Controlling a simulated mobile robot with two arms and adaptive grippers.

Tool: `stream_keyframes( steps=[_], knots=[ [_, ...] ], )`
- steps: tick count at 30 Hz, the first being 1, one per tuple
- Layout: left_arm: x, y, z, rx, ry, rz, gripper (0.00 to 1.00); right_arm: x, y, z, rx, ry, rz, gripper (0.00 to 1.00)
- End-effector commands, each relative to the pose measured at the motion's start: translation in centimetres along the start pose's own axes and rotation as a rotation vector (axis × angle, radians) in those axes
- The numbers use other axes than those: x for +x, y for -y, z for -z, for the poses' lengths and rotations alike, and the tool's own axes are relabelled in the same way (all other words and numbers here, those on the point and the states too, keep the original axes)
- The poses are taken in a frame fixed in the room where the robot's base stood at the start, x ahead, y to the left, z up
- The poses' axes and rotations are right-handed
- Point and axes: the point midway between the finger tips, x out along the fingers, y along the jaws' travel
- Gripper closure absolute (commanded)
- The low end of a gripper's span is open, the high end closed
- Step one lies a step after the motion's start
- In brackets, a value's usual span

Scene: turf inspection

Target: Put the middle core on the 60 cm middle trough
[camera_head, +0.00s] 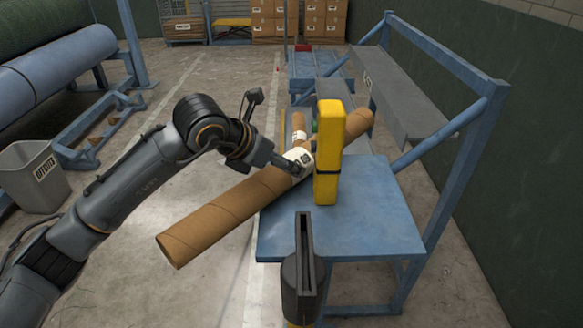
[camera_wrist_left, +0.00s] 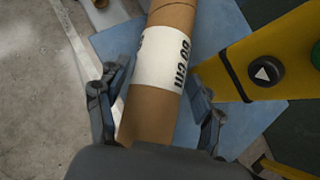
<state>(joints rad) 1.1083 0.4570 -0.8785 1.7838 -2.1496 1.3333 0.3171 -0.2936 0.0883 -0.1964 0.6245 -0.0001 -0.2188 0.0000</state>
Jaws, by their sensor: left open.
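A long brown cardboard core (camera_head: 215,215) lies diagonally across the blue table (camera_head: 375,225), its near end overhanging the left edge. In the left wrist view, the core (camera_wrist_left: 150,115) has a white label (camera_wrist_left: 162,58) reading 60 cm. My left gripper (camera_head: 297,168) is at the labelled part. Its open fingers (camera_wrist_left: 155,110) stand either side of the core; contact cannot be told. A grey trough (camera_head: 395,90) with a small unreadable label runs along the blue rack at the right. My right gripper is not in view.
A yellow post (camera_head: 329,150) stands close to the core and hides part of it. Another brown core (camera_head: 298,124) shows behind. A dark slotted upright (camera_head: 304,255) stands in front of the table. A grey bin (camera_head: 33,178) is at the left. The floor at left-centre is clear.

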Motion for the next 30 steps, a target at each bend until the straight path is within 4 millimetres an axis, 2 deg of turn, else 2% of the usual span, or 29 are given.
stream_keyframes(
  steps=[1, 5, 13, 21, 23, 30],
  knots=[
    [0.9, 0.1, 0.1, -0.001, -0.001, 0.002, 0.33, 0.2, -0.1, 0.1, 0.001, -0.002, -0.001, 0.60],
    [2.3, 0.1, 0.1, 0.000, -0.001, 0.002, 0.33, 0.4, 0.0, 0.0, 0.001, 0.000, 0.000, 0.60],
    [2.5, 0.1, 0.0, 0.001, 0.000, 0.001, 0.33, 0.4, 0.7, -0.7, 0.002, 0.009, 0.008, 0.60],
    [2.5, 0.0, 0.0, 0.001, 0.000, 0.000, 0.88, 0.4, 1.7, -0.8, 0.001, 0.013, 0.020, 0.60],
    [2.5, 0.0, 0.0, 0.000, 0.000, 0.000, 0.98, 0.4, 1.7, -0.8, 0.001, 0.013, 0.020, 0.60],
    [2.2, 0.0, -0.3, 0.002, 0.006, 0.000, 0.99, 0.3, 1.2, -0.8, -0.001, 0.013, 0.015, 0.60]
  ],
)
